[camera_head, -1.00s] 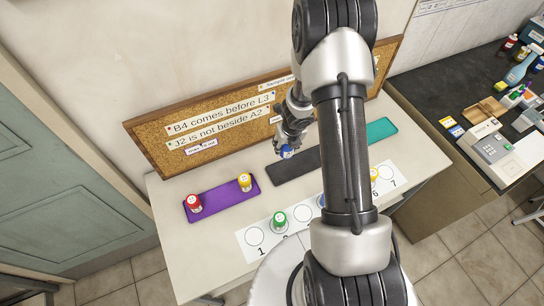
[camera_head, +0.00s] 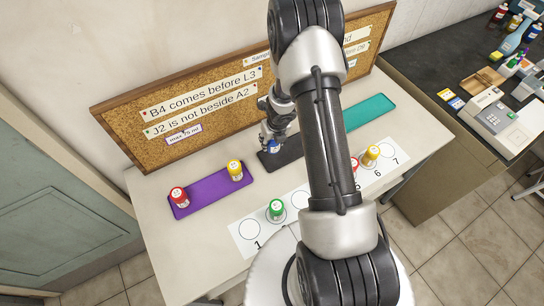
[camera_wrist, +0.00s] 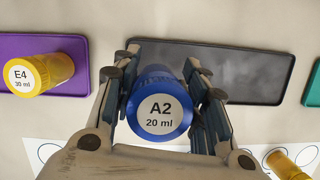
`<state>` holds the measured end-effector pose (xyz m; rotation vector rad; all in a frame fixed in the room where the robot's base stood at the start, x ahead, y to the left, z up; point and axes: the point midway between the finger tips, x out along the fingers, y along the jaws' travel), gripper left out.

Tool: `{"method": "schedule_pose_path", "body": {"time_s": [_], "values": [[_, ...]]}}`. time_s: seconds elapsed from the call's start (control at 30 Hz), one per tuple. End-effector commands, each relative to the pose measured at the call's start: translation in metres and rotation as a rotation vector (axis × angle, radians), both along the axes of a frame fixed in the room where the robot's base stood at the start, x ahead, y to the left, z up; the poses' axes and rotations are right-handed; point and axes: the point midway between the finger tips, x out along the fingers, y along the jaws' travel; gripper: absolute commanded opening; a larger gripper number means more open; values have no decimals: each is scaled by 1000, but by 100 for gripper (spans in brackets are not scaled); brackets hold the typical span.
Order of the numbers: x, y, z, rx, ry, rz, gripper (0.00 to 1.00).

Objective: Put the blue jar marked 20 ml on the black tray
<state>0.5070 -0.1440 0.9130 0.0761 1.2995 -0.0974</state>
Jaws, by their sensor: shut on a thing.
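The blue jar (camera_wrist: 158,112) has a lid label reading "A2 20 ml". My gripper (camera_wrist: 160,95) is shut on it, with a finger on each side. In the wrist view the jar overlaps the near left part of the black tray (camera_wrist: 245,72). In the head view the jar (camera_head: 273,146) is in my gripper (camera_head: 272,138) over the left part of the black tray (camera_head: 265,161). I cannot tell whether the jar's base touches the tray. My arm hides part of the tray in the head view.
The purple tray (camera_head: 207,193) on the left holds a red jar (camera_head: 179,197) and a yellow jar (camera_head: 235,170). The teal tray (camera_head: 368,111) is empty. A numbered strip (camera_head: 250,245) in front holds a green jar (camera_head: 277,209) and others. A cork board (camera_head: 125,115) stands behind.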

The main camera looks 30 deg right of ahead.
Motion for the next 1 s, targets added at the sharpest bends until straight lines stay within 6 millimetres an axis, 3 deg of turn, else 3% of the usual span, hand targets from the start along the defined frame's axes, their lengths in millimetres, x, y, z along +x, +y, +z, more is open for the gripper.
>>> {"method": "schedule_pose_path", "body": {"time_s": [0.03,0.37,0.63,1.0], "values": [[0,0,-13,0,0,1,19],[0,0,-28,0,-1,1,19],[0,0,-64,0,0,1,19],[0,0,-65,0,-1,0,19]]}}
